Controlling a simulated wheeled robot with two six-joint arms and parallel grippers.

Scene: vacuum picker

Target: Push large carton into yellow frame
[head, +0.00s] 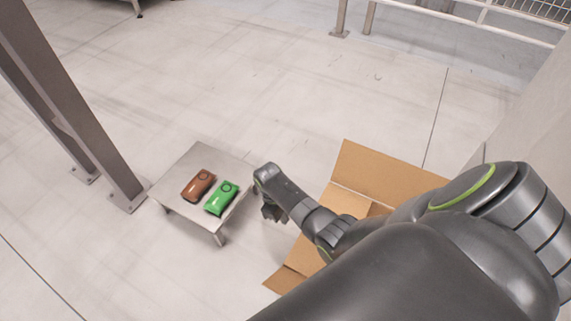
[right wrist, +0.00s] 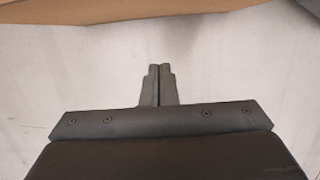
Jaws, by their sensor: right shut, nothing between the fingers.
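A large open cardboard carton (head: 378,168) stands on the floor at the right in the head view, its flaps spread. My right arm crosses in front and hides much of it. The carton's edge (right wrist: 130,18) also shows along the top of the right wrist view. My right gripper (head: 270,212) is to the left of the carton, between it and a small metal table. In the right wrist view its fingers (right wrist: 158,72) are together and empty, over bare floor and apart from the carton edge. No yellow frame shows in either view. My left gripper is not in view.
The low metal table (head: 185,160) holds a brown item (head: 198,186) and a green item (head: 221,198), close left of my right gripper. Grey posts (head: 95,150) stand at the left. A railing (head: 480,22) runs at the back right. The floor behind the table is clear.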

